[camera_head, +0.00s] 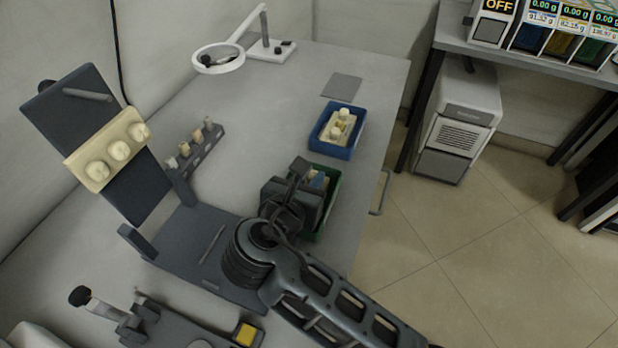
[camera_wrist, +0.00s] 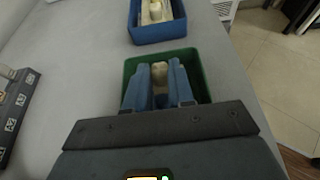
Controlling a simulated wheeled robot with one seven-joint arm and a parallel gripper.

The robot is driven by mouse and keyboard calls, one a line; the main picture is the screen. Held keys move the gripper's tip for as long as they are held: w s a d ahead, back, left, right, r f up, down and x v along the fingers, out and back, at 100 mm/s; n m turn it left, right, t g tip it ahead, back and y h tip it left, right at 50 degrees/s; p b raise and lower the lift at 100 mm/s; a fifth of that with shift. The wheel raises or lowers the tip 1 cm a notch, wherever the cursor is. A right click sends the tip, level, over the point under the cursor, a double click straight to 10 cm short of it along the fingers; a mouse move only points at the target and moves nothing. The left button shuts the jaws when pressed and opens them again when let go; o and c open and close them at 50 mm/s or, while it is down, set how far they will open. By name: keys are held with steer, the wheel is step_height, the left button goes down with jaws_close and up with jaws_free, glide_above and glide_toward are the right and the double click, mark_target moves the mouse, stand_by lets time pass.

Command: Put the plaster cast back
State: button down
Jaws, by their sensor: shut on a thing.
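A blue bin (camera_head: 325,146) with cream pieces stands just beyond the green one. A dark tilted stand (camera_head: 75,105) carries a cream strip (camera_head: 105,155) with three round lumps. A magnifier lamp (camera_head: 218,58) stands at the back. The bench between rack and blue bin is clear.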

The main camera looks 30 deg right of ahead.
steer(key=c, duration=1)
jaws_free()
steer(key=shift+f, duration=0.1)
steer(key=shift+a+r, duration=0.1)
steer(key=shift+r, duration=0.1)
steer(key=v, duration=1.1)
steer(key=shift+s+a+r, duration=0.2)
steer(key=shift+s+a, duration=0.05)
steer(key=shift+a, duration=0.05)
